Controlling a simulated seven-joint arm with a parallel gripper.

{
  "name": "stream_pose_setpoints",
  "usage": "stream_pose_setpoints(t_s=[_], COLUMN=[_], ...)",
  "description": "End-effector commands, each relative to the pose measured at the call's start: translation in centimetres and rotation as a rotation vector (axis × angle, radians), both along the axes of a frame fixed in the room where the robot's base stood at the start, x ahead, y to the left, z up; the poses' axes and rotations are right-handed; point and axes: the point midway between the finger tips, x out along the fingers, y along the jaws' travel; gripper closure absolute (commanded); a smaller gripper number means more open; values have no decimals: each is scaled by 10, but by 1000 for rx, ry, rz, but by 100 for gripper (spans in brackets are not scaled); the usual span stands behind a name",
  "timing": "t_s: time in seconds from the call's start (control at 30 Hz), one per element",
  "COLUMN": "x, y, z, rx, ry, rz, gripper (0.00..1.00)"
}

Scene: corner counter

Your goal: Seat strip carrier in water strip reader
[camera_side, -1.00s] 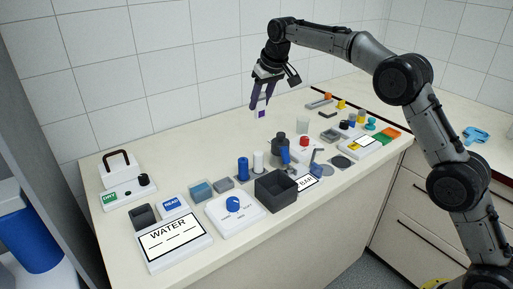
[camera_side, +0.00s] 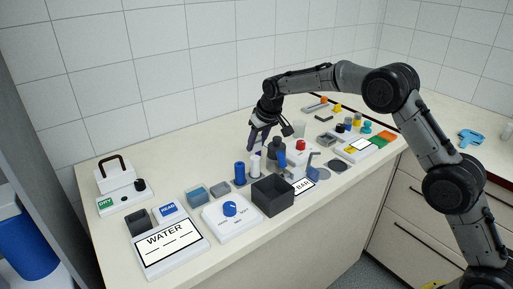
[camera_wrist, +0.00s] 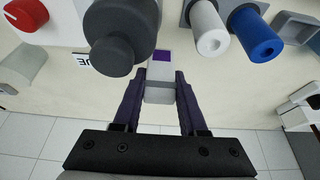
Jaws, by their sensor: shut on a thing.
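The strip carrier is a small pale grey-white block (camera_wrist: 160,88) with a purple patch at its far end, in the wrist view. My gripper (camera_wrist: 161,90) is shut on it, with one dark purple finger on each side. In the side view my gripper (camera_side: 257,146) is low over the back of the counter, behind the white and blue cylinders, and the carrier is hard to make out. The water strip reader (camera_side: 171,248) is a white unit marked WATER at the front left. It has a dark block (camera_side: 139,221) and a blue READ part (camera_side: 168,210). My gripper is well right of and behind it.
A blue cylinder (camera_side: 239,173) and a white cylinder stand close by my gripper. A dark grey round-topped thing (camera_wrist: 122,35) is very near the carrier. A dark open box (camera_side: 273,196) and a white blue-knobbed unit (camera_side: 231,216) stand in front.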

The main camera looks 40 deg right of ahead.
Motion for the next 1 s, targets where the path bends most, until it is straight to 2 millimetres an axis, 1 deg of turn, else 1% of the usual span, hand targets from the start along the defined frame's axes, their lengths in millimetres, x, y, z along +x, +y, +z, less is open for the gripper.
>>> stream_pose_setpoints(t_s=[0.03,0.17,0.57,0.6,0.67,0.7,0.73,0.77,1.0], x=[0,0,0,0,0,0,0,0,0], y=[0,0,0,0,0,0,0,0,0], z=[-8,-18,-22,-22,-22,-22,-22,-22,-22], rx=[0,0,0,0,0,0,0,0,0], ry=[2,-1,-1,-1,-1,-1,-1,-1,-1], rz=[0,0,0,0,0,0,0,0,0], gripper=[100,100,100,53,42,35,30,28,28])
